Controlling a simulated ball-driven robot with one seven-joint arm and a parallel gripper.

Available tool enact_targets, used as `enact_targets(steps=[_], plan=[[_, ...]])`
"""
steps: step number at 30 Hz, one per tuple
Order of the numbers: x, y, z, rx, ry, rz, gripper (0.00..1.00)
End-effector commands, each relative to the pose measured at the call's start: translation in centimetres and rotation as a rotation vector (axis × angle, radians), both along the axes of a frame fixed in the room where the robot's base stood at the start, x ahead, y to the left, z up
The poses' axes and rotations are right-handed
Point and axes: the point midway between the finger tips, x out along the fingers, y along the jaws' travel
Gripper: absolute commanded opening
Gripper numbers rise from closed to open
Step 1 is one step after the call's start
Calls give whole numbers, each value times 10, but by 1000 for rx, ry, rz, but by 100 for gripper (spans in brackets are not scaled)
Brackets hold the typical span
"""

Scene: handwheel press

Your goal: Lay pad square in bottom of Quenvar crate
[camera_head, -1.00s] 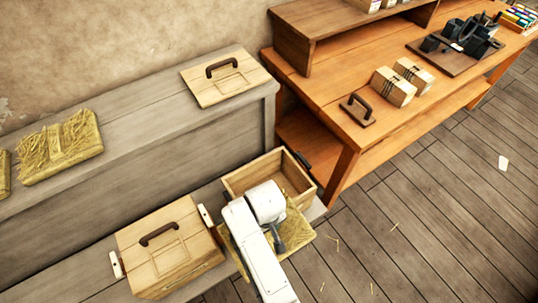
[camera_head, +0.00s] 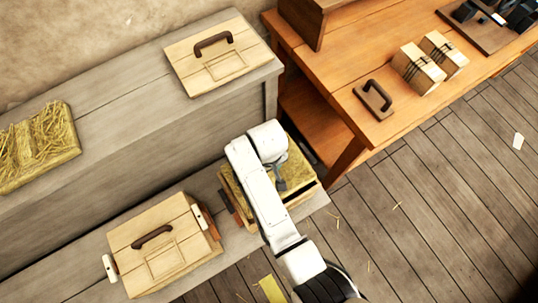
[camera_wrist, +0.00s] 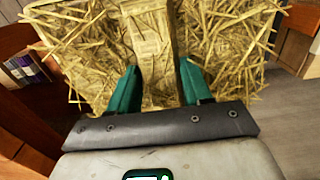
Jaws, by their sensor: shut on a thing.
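My gripper (camera_head: 280,184) is shut on a straw pad (camera_head: 298,166) by its raised middle band. In the wrist view the pad (camera_wrist: 220,45) spreads out past both green fingers (camera_wrist: 160,85). In the head view the pad lies over the open wooden crate (camera_head: 306,199) on the low bench and covers most of its opening. Part of the crate's wall shows below the pad. I cannot tell how deep the pad sits, and no crate name is readable.
A closed crate (camera_head: 150,262) with a dark handle stands left on the bench. A loose lid (camera_head: 218,62) and another straw pad (camera_head: 40,147) lie on the grey ledge behind. The orange table (camera_head: 350,70) stands close at the right, holding a small handled board (camera_head: 373,98) and tied blocks (camera_head: 418,68).

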Motion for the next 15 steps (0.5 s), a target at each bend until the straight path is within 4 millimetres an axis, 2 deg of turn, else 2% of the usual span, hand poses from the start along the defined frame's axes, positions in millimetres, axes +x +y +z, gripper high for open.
enact_targets(steps=[15], plan=[[0,1,-40,1,0,0,9]])
